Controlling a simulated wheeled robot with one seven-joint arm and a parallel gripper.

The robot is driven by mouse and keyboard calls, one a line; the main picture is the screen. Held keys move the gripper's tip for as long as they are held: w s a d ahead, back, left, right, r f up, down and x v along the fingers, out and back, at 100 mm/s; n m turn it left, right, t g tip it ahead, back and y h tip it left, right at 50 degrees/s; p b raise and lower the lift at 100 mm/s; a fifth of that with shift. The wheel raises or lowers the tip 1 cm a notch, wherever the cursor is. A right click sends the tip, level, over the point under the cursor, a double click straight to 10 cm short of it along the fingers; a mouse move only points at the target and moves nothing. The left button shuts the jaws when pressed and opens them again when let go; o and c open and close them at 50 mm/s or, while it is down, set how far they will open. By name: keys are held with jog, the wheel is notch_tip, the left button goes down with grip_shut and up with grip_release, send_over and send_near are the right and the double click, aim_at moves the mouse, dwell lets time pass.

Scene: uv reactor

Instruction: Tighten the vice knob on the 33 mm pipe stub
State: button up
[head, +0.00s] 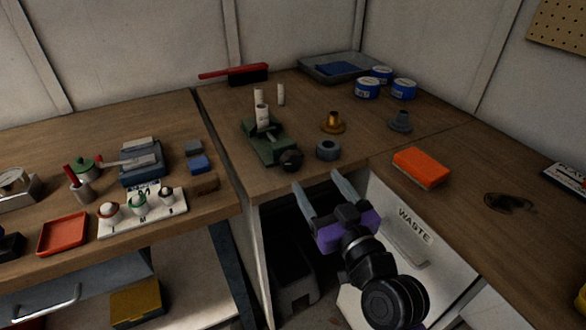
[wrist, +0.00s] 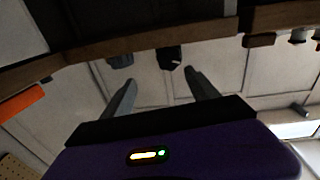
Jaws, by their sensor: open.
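The green vice (head: 268,143) stands on the brown corner bench. Its round black knob (head: 291,159) faces the bench's front edge. In the wrist view, which looks upside down, the knob (wrist: 169,57) shows dark beyond the fingertips. A pale pipe stub (head: 263,115) stands upright at the vice's jaws; whether it is clamped I cannot tell. My gripper (head: 316,178) is open and empty in front of the bench edge, apart from the knob. In the wrist view the fingers (wrist: 160,77) are spread with nothing between them.
A grey ring (head: 328,150) sits close right of the knob. A brass flanged part (head: 333,123), a grey fitting (head: 401,121) and an orange block (head: 420,167) stand further right. Another pale stub (head: 281,94) stands behind the vice. The WASTE bin front (head: 420,240) is below the bench edge.

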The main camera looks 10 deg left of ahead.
aim_at(294, 163)
jog(key=shift+n+g+y, duration=0.4)
jog(key=shift+n+g, duration=0.1)
jog(key=shift+n, duration=0.2)
jog(key=shift+s+a+x, duration=0.1)
jog(key=shift+a+x, duration=0.1)
jog(key=shift+x, duration=1.45)
jog(key=shift+s+a+x, duration=0.15)
jog(key=shift+x, duration=1.5)
jog(key=shift+s+a+x, duration=0.1)
jog(key=shift+a+x, duration=0.1)
jog(key=shift+x, duration=1.45)
jog(key=shift+f, duration=0.1)
jog(key=c, duration=1.4)
jog(key=shift+m, duration=0.3)
